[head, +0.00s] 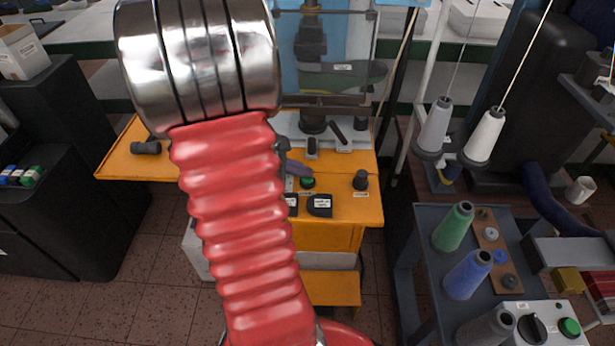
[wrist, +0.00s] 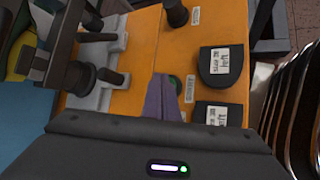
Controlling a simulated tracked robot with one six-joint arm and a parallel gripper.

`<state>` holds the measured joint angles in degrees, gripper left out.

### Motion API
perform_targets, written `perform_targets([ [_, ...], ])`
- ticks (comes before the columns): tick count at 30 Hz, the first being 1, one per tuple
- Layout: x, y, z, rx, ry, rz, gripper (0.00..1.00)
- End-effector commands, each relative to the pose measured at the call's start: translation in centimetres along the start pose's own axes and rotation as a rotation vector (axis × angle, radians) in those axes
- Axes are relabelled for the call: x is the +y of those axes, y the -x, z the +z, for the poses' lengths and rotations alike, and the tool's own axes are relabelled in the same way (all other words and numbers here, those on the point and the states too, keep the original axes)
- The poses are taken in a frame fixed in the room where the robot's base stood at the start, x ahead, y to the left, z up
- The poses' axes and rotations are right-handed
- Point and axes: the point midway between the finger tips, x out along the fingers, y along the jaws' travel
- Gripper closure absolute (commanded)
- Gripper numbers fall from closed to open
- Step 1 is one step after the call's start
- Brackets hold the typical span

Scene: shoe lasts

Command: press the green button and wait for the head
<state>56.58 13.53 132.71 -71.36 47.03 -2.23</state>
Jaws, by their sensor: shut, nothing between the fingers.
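The green button (head: 307,183) is on the orange worktop (head: 362,209) in front of the press. It also shows in the wrist view (wrist: 176,84), partly hidden by my fingers. My gripper (head: 299,170) is shut and empty, its purple fingertips beside the button in the head view. In the wrist view the shut fingers (wrist: 162,88) point at the button's edge; I cannot tell whether they touch it. The press head (head: 311,38) is above a grey base (head: 347,130), behind a clear guard. A dark green shoe last (head: 345,78) shows behind the guard.
Two black labelled pads (head: 320,206) and a black knob (head: 360,180) are close to the button. A dark trolley (head: 422,262) with thread cones stands to the right, bearing a control box with another green button (head: 570,327). A dark cabinet stands at left.

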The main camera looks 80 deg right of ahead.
Motion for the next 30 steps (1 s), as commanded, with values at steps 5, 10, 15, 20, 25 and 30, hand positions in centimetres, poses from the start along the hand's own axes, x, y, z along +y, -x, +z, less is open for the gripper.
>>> perform_targets([
  [5,0.4,0.6,0.4,0.0,-0.001,0.001,1.0],
  [10,0.6,0.8,0.6,0.0,0.0,0.001,1.0],
  [15,0.6,0.8,0.6,0.0,0.0,0.0,1.0],
  [20,0.7,0.9,0.7,0.0,-0.001,0.001,1.0],
  [25,1.3,1.6,1.1,0.001,-0.002,0.003,1.0],
  [30,1.9,2.5,1.8,0.001,-0.002,0.002,1.0],
])
